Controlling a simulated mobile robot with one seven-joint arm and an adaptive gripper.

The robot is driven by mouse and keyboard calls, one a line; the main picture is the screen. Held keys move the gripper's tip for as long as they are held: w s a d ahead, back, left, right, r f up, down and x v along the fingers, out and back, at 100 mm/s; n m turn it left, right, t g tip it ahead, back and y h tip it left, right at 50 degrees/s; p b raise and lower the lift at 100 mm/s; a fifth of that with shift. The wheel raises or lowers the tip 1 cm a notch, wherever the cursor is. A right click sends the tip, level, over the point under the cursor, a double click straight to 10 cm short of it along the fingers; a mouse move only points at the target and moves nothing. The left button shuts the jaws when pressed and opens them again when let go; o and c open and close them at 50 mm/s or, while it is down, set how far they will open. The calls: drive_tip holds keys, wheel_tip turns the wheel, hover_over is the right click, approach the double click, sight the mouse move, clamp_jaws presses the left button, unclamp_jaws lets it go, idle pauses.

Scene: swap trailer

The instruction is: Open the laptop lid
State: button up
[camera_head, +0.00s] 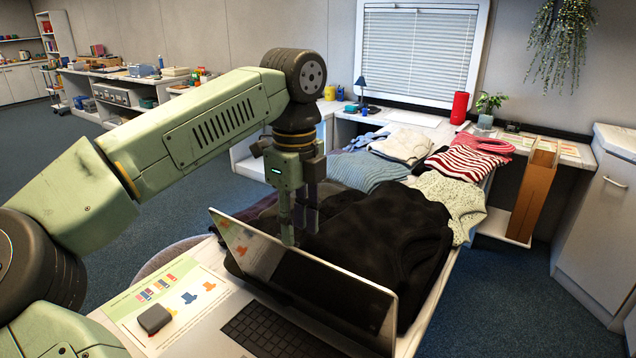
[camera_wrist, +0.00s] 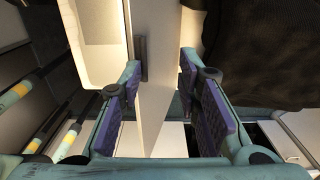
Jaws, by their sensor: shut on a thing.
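The laptop (camera_head: 262,330) lies on the near table with its keyboard showing. Its lid (camera_head: 325,288) stands raised, its dark screen facing the keyboard and the head camera. My gripper (camera_head: 294,232) points down at the lid's top edge, left of its middle; the lid partly hides the fingertips in the head view. In the wrist view, the purple-padded fingers (camera_wrist: 163,80) stand on either side of a pale flat panel, which looks like the lid (camera_wrist: 155,110). My gripper is shut on it.
Black cloth (camera_head: 390,235) is heaped close behind the lid, with folded clothes (camera_head: 370,170) beyond. A printed sheet (camera_head: 165,295) with a small grey block (camera_head: 154,319) lies left of the laptop. A brown upright box (camera_head: 535,190) stands at the right.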

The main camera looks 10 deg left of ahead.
drive_tip(key=w+d+r, duration=0.2)
drive_tip(key=w+r, duration=0.1)
drive_tip(key=w, duration=0.3)
drive_tip(key=shift+r, duration=0.2)
idle(0.4)
